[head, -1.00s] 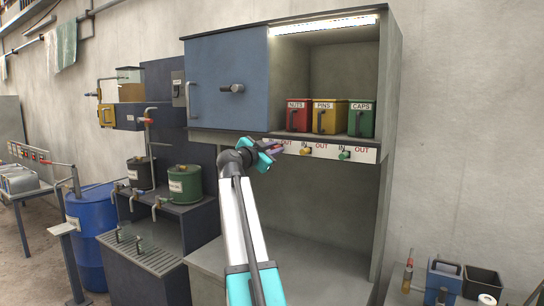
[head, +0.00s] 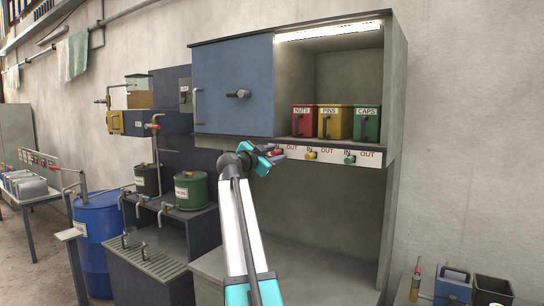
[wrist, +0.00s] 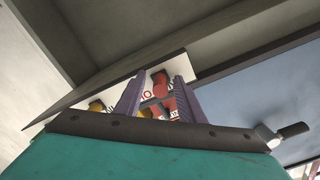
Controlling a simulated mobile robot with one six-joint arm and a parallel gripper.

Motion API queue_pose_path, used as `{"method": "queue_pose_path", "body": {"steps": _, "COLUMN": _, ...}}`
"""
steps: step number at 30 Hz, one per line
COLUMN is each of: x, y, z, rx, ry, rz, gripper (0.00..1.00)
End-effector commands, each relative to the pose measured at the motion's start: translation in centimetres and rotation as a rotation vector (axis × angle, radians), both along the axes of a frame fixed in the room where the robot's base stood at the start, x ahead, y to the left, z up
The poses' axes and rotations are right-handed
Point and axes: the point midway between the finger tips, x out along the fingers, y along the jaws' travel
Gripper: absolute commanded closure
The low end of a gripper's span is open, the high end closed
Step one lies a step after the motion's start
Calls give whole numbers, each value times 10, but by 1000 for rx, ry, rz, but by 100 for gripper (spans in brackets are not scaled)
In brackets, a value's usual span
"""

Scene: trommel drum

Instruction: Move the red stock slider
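The red stock slider (head: 276,152) is a small red knob at the left end of a white labelled strip (head: 371,160) under the cabinet. It stands by the word OUT. My gripper (head: 276,156) is at this end of the strip, its purple fingers partly covering the slider in the head view. In the wrist view, my gripper's fingers (wrist: 159,92) are apart, with the red slider (wrist: 160,84) showing between them and space on both sides. I cannot tell how deep it lies between the fingers.
Yellow (head: 311,155) and green (head: 349,159) sliders sit farther right on the strip. Red NUTS (head: 302,121), yellow PINS (head: 334,122) and green CAPS (head: 367,123) bins stand on the shelf above. A blue door (head: 232,85) is at upper left. The space below the strip is open.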

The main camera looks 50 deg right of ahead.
Motion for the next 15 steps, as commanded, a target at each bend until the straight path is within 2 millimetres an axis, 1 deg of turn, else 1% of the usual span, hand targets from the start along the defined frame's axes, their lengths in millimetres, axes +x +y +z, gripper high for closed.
{"method": "queue_pose_path", "body": {"steps": 5, "x": -1, "y": 2, "z": 0, "rx": -1, "ry": 0, "rz": 0, "gripper": 64}}
{"method": "queue_pose_path", "body": {"steps": 8, "x": -2, "y": 7, "z": 0, "rx": -2, "ry": 0, "rz": 1, "gripper": 64}}
{"method": "queue_pose_path", "body": {"steps": 11, "x": -4, "y": 16, "z": -1, "rx": -3, "ry": 0, "rz": 1, "gripper": 64}}
{"method": "queue_pose_path", "body": {"steps": 15, "x": -7, "y": 35, "z": -1, "rx": -2, "ry": -1, "rz": 2, "gripper": 64}}
